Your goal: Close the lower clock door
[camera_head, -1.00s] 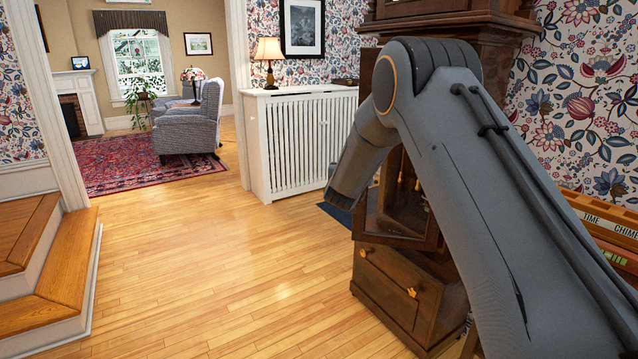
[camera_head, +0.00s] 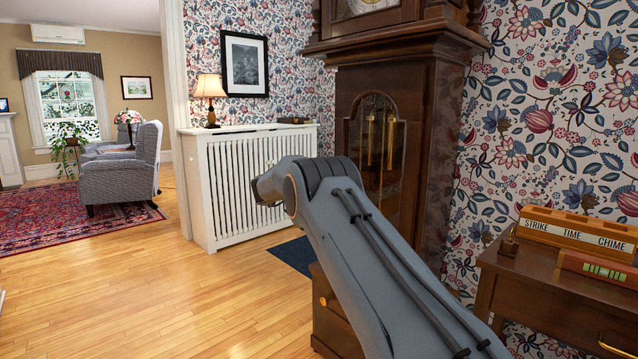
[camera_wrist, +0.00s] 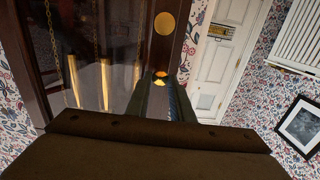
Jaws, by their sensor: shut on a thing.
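The tall dark wood clock (camera_head: 440,130) stands against the papered wall. Its trunk door (camera_head: 350,105) has an arched glass pane, with brass weights and chains behind it. The door looks near the case front, but I cannot tell whether it is flush. My arm covers its lower part. The wrist view shows the door's dark frame (camera_wrist: 150,30) and glass up close, with a brass disc (camera_wrist: 165,23) on the frame. My gripper (camera_wrist: 160,82) is shut on a small brass knob (camera_wrist: 160,75) at the door's edge. The gripper is hidden in the head view.
A side table (camera_head: 560,295) with a STRIKE TIME CHIME box (camera_head: 575,232) stands right of the clock. A white radiator cover (camera_head: 235,185) is behind my arm to the left. A dark blue mat (camera_head: 293,255) lies near the clock.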

